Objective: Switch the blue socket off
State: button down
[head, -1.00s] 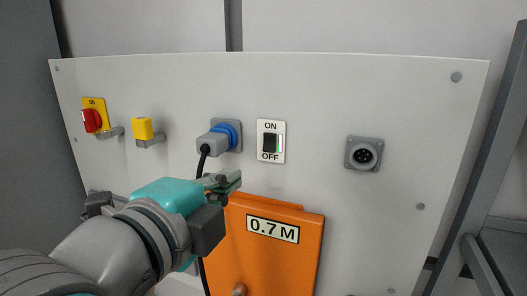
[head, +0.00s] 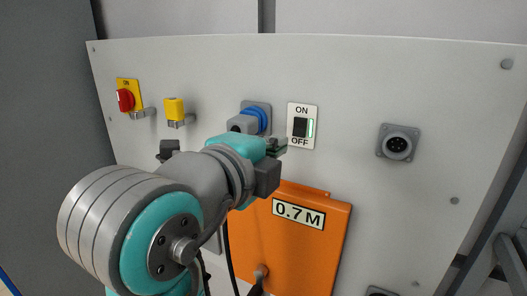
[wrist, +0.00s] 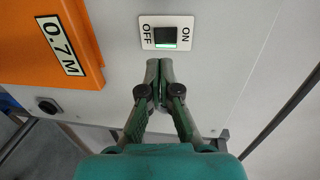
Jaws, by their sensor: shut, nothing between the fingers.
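The blue socket (head: 262,115) is on the white panel, with a grey plug (head: 241,124) in it and a black cable running down. Right of it is a white switch plate (head: 291,126) marked ON and OFF, with a dark rocker (head: 299,127) and a lit green strip beside it. The plate also shows in the wrist view (wrist: 148,40), turned sideways. My gripper (head: 279,147) is shut and empty, just below and left of the plate in the head view. In the wrist view its fingertips (wrist: 159,64) point at the plate, apart from it as seen there.
An orange box (head: 300,241) labelled 0.7 M is below the switch. A red knob on yellow (head: 125,100) and a yellow block (head: 174,108) are to the left. A round grey connector (head: 398,144) is to the right. The panel between switch and connector is clear.

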aim_at(299, 133)
jog(key=x, duration=0.8)
jog(key=shift+w, duration=0.1)
